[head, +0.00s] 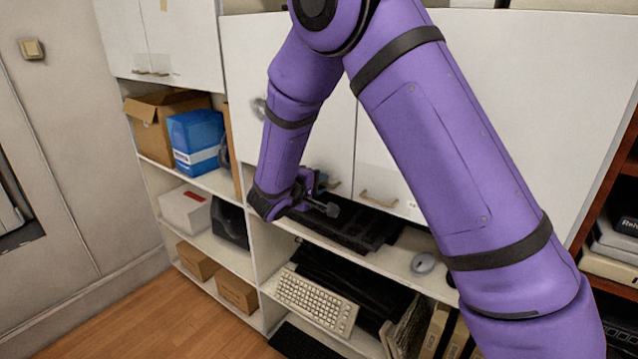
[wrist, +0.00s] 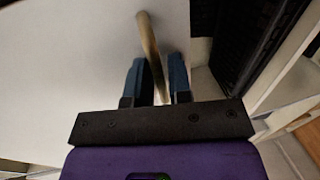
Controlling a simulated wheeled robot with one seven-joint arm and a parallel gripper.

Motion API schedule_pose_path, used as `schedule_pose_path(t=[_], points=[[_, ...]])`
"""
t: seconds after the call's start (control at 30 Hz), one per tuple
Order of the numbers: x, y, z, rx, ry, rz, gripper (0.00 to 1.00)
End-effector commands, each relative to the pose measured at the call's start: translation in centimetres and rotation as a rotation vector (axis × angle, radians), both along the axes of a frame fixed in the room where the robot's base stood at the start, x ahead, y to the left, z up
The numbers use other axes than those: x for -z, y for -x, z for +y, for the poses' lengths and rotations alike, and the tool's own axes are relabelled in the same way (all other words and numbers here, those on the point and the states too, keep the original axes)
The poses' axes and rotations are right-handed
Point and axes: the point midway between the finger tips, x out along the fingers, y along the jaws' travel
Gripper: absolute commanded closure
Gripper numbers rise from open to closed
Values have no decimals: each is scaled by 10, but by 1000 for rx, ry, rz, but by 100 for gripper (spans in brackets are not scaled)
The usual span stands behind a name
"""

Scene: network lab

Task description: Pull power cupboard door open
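The white cupboard door (head: 328,130) hangs above the open shelves, partly hidden by my arm. Its brass bar handle (head: 334,185) is near its lower edge, beside my gripper (head: 326,194). In the wrist view, the handle (wrist: 149,45) runs from the white door (wrist: 70,60) down between the two blue fingers of my gripper (wrist: 157,72). The fingers are apart, one on each side of the handle, and narrow gaps show beside it. The door looks closed.
A neighbouring door with its own brass handle (head: 379,199) is to the right. Below are a black device (head: 350,228), a mouse (head: 423,262) and a keyboard (head: 316,300). Boxes fill the left shelves, including a blue one (head: 197,140). Bare wooden floor (head: 150,320) shows at lower left.

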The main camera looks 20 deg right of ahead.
Motion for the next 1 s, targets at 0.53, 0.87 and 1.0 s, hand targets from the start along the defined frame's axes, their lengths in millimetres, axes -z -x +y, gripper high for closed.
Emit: schedule_pose_path(t=[0.53,0.87,1.0], points=[[0,-1,-2,0,0,0,100],[1,7,13,45,0,0,100],[1,18,34,113,0,1,100]])
